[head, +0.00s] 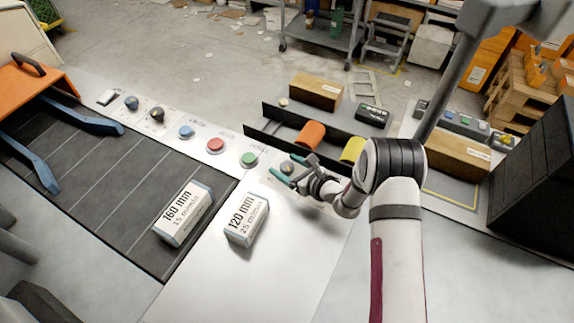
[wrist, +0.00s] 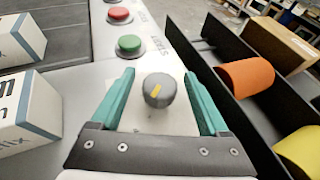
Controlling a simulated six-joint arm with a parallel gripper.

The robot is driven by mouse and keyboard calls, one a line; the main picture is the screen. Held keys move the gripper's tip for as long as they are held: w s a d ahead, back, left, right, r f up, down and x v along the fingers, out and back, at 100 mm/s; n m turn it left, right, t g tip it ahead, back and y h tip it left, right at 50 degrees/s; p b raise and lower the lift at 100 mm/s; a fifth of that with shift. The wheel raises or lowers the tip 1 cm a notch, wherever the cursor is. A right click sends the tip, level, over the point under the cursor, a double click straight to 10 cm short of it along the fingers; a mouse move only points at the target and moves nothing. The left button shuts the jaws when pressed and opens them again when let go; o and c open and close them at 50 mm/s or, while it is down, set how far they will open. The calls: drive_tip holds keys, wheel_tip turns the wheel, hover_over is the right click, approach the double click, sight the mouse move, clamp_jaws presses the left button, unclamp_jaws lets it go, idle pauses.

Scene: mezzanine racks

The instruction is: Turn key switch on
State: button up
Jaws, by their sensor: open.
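The key switch appears to be the round grey knob (wrist: 158,91) with a short yellow mark, on the pale panel. In the wrist view the mark slants up to the right. My gripper (wrist: 159,74) is open, with one teal finger on each side of the knob and a visible gap on both sides. In the head view the knob (head: 287,168) sits at the right end of the button row, between the fingertips of my gripper (head: 289,171). I cannot tell the fingers' height over the panel.
A green button (head: 249,159) and a red button (head: 215,144) lie left of the knob. A dark-walled channel with an orange cylinder (head: 311,134) and a yellow one (head: 352,149) runs close behind. Two labelled boxes (head: 182,213) (head: 246,219) stand in front.

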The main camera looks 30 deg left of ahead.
clamp_jaws()
idle(0.3)
drive_tip(key=m+t+h, duration=0.1)
drive_tip(key=m+t, duration=0.1)
drive_tip(key=shift+s+m+h, duration=0.1)
drive_tip(key=shift+m+h, duration=0.2)
drive_tip(key=shift+h, duration=0.1)
drive_tip(key=shift+m+t+h, duration=1.2)
drive_tip(key=shift+m+t, duration=0.4)
drive_tip(key=shift+t, duration=0.1)
unclamp_jaws()
